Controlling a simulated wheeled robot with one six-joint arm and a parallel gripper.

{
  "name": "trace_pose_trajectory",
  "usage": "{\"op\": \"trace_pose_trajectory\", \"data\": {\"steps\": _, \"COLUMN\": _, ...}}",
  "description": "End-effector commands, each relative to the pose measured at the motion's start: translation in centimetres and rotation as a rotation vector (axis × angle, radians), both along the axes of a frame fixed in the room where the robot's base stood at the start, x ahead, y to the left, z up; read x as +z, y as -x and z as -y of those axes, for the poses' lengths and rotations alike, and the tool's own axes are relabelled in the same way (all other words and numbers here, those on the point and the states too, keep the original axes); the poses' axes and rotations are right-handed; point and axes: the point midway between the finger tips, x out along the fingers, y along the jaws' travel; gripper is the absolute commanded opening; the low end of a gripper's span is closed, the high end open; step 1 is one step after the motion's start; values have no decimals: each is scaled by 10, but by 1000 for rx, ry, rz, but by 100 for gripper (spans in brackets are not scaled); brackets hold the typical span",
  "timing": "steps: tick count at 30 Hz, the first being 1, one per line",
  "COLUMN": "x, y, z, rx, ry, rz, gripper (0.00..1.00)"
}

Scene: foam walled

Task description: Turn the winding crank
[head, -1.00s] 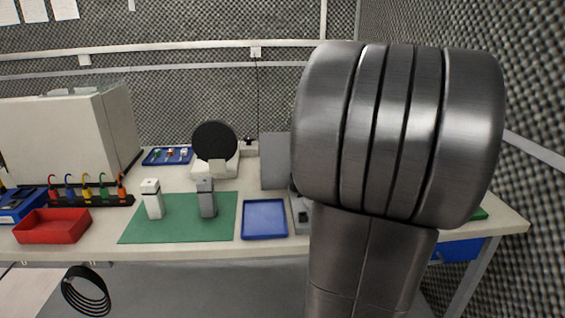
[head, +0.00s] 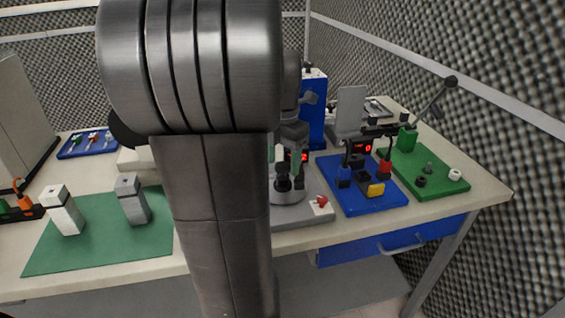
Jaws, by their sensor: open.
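A long dark arm with a round black knob (head: 450,80) rises at a slant from a green block (head: 407,138) on a green board (head: 428,172) at the right of the bench. It looks like the winding crank, but I cannot be sure. My gripper (head: 286,162) is open, pointing down over a grey device with a round metal top (head: 286,194), well left of that arm. I cannot tell whether it touches the device. My own arm hides part of the bench middle.
A blue board (head: 362,198) with coloured blocks and a red display lies between the grey device and the green board. A blue tower (head: 314,110) stands behind. A green mat (head: 95,243) with two upright grey-white blocks lies left. A foam wall borders the right.

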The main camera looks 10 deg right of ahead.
Motion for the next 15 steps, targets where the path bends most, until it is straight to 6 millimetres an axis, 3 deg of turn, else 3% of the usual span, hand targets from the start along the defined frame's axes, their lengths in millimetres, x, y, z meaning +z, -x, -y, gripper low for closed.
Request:
{"op": "trace_pose_trajectory", "data": {"steps": 11, "x": -6, "y": 0, "z": 0, "rx": 0, "ry": 0, "rz": 0, "gripper": 58}}
{"op": "trace_pose_trajectory", "data": {"steps": 15, "x": -6, "y": 0, "z": 0, "rx": 0, "ry": 0, "rz": 0, "gripper": 30}}
